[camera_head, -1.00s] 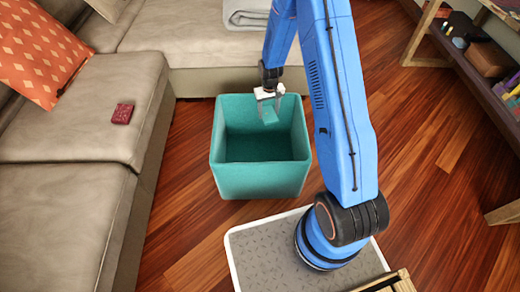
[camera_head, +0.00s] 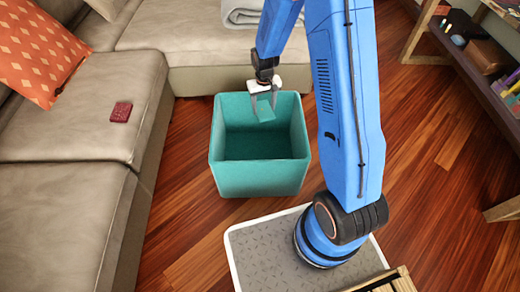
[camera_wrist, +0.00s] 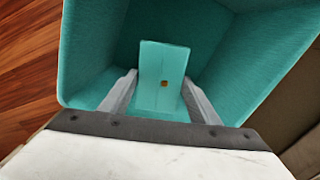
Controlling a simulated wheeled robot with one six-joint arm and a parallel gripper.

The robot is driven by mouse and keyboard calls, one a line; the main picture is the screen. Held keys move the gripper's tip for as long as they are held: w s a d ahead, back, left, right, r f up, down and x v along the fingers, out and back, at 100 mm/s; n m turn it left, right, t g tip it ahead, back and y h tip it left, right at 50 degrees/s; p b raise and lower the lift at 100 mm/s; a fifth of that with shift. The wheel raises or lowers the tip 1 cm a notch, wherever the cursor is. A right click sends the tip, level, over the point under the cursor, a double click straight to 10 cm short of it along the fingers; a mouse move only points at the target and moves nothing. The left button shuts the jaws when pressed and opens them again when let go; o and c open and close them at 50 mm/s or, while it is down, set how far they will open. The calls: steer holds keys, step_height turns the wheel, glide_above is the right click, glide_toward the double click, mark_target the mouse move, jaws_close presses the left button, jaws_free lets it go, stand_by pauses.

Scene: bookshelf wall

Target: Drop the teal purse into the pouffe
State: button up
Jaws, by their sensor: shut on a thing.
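The teal purse (camera_head: 264,112) is small and flat with a gold clasp, which shows in the wrist view (camera_wrist: 162,62). My gripper (camera_head: 263,103) is shut on it, with one finger on each side; the fingers also show in the wrist view (camera_wrist: 160,98). The pouffe (camera_head: 260,180) is an open, empty-looking teal box on the wooden floor. My gripper and the purse are over its opening, toward the far side. In the wrist view the pouffe's walls (camera_wrist: 255,60) surround the purse. How far the purse is above the pouffe's bottom is hard to tell.
A beige sofa (camera_head: 70,200) runs along the left and back, with an orange cushion (camera_head: 40,50), a dark red item (camera_head: 121,112) and a folded grey blanket (camera_head: 243,14). A shelf with several items (camera_head: 490,70) stands at the right.

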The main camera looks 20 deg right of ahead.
mark_target(263, 117)
steer(key=s+r, duration=0.1)
steer(key=s+a+r, duration=0.1)
steer(key=s+r, duration=0.2)
steer(key=shift+a, duration=0.4)
steer(key=shift+f, duration=2.95)
steer(key=o, duration=1.2)
step_height(263, 117, up, 17)
steer(key=shift+r, duration=0.2)
